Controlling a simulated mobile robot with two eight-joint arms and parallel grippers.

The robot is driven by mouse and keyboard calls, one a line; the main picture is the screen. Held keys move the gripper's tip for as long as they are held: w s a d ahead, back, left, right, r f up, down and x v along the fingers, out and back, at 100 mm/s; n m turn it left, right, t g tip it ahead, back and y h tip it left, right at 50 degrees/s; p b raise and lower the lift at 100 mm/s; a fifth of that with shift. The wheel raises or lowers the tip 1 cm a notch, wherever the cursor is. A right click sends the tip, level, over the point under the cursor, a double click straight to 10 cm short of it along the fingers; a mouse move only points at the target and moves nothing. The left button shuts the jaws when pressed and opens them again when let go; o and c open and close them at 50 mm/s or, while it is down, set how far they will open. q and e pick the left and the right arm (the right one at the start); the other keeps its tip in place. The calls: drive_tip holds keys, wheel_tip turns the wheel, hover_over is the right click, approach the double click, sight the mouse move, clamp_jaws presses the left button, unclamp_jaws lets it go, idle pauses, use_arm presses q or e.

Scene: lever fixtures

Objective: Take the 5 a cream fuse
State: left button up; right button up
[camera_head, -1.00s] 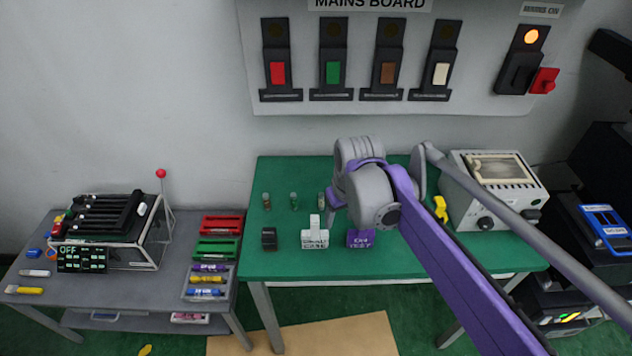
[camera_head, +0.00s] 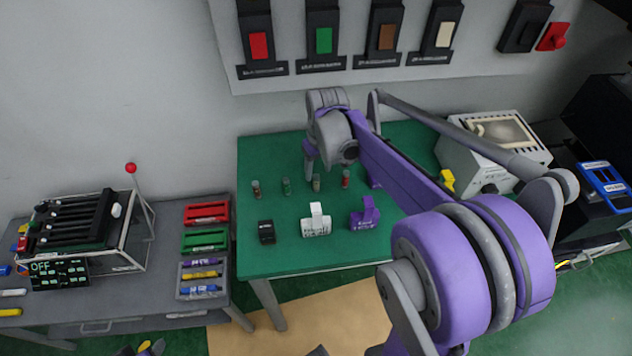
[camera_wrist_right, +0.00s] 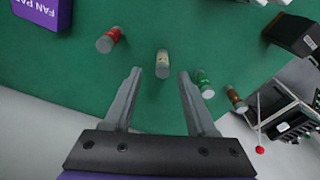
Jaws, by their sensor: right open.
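The cream fuse (camera_head: 316,182) stands upright on the green table (camera_head: 262,262), third from left in a row of small fuses. The row also holds a brown fuse (camera_head: 256,189), a green fuse (camera_head: 286,187) and a red fuse (camera_head: 346,178). My right gripper (camera_wrist_right: 160,72) is open and empty. In the right wrist view the cream fuse (camera_wrist_right: 162,62) shows between and just past its fingertips, with room on both sides. In the head view the gripper (camera_head: 310,168) hangs close above the cream fuse. My left gripper is not in view.
A black block (camera_head: 266,232), a white labelled block (camera_head: 316,222) and a purple block (camera_head: 364,214) stand in front of the fuses. A beige instrument box (camera_head: 490,145) is at right. The mains board (camera_head: 400,82) hangs behind.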

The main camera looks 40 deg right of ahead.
sight(317, 176)
drive_tip(key=f, duration=0.4)
drive_tip(key=shift+w+a, duration=0.15)
drive_tip(key=shift+w, duration=0.1)
clamp_jaws()
